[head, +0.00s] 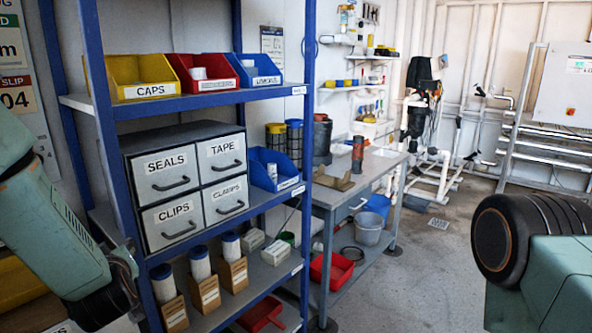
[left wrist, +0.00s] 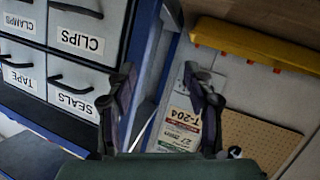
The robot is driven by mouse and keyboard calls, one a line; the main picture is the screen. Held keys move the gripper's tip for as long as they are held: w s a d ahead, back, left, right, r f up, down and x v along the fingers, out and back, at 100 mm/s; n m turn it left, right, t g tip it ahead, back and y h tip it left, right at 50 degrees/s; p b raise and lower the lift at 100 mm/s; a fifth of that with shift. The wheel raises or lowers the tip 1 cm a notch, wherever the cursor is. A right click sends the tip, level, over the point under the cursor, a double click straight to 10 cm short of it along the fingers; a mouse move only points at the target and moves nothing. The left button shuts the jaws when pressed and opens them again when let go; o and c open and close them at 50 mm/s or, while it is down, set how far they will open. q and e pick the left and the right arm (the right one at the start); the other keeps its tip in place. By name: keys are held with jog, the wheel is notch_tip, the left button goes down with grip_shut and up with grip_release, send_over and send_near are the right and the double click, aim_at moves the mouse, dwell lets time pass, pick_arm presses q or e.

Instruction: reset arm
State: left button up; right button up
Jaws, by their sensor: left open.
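My left arm (head: 50,220) comes in from the left in the head view, in front of the blue shelf rack's left post. Behind the fingers are a blue rack post and a wall sign marked T-204 (left wrist: 182,125). My right arm (head: 540,250) shows at the right edge of the head view; its gripper is out of view.
The blue rack holds a grey drawer cabinet (head: 188,180) with labelled drawers, which also shows upside down in the left wrist view (left wrist: 85,55). Bins stand above, including a yellow CAPS bin (head: 143,77). A workbench (head: 375,168) stands beyond. The floor (head: 425,270) at right centre is clear.

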pick_arm(q)
jog(key=s+d+f+m+g+h, duration=0.1)
jog(key=s+d+f+m+h, duration=0.1)
jog(key=s+d+f, duration=0.3)
jog(key=s+d+f+m+g+h, duration=0.1)
jog(key=s+d+f+m+h, duration=0.15)
jog(key=f, duration=0.45)
jog(key=s+d+f+m+g+h, duration=0.1)
jog(key=s+d+f+g, duration=0.1)
jog(key=s+f, duration=0.4)
jog(key=s+d+f+m+g+h+b, duration=0.1)
jog(key=s+f, duration=0.5)
jog(key=s, duration=0.8)
jog(key=s+d+f+m+g+h+b, duration=0.1)
jog(key=s+d+f+m+g, duration=0.2)
jog(key=s, duration=0.8)
notch_tip(320, 180, down, 4)
jog(key=d+g, duration=0.2)
jog(key=g, duration=0.2)
pick_arm(e)
notch_tip(320, 180, down, 3)
jog(key=shift+w+d+r, duration=0.1)
jog(key=shift+w+r, duration=0.05)
